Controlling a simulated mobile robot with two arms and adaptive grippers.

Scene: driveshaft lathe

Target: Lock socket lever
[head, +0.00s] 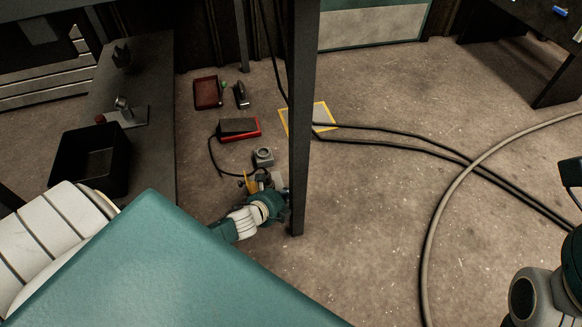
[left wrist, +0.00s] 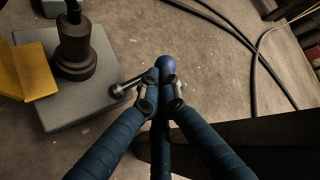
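The socket lever (left wrist: 130,84) is a thin metal rod at the right edge of a grey base plate (left wrist: 100,88) in the left wrist view. The plate bears a dark round post (left wrist: 75,55) and a yellow part (left wrist: 33,68). My left gripper (left wrist: 162,90) has its blue fingers drawn close together at the lever's outer end. A round blue tip in line with the rod shows between them; the fingers partly hide the contact. In the head view, my left gripper (head: 277,190) is low beside a dark upright post, at the small fixture. My right gripper's fingers are outside the view.
The dark upright post (head: 301,110) stands right beside my left gripper. A red-and-black pedal (head: 239,129), a red tray (head: 207,92) and cables (head: 400,132) lie on the floor. A black bin (head: 90,160) is on the bench at left. Open floor lies to the right.

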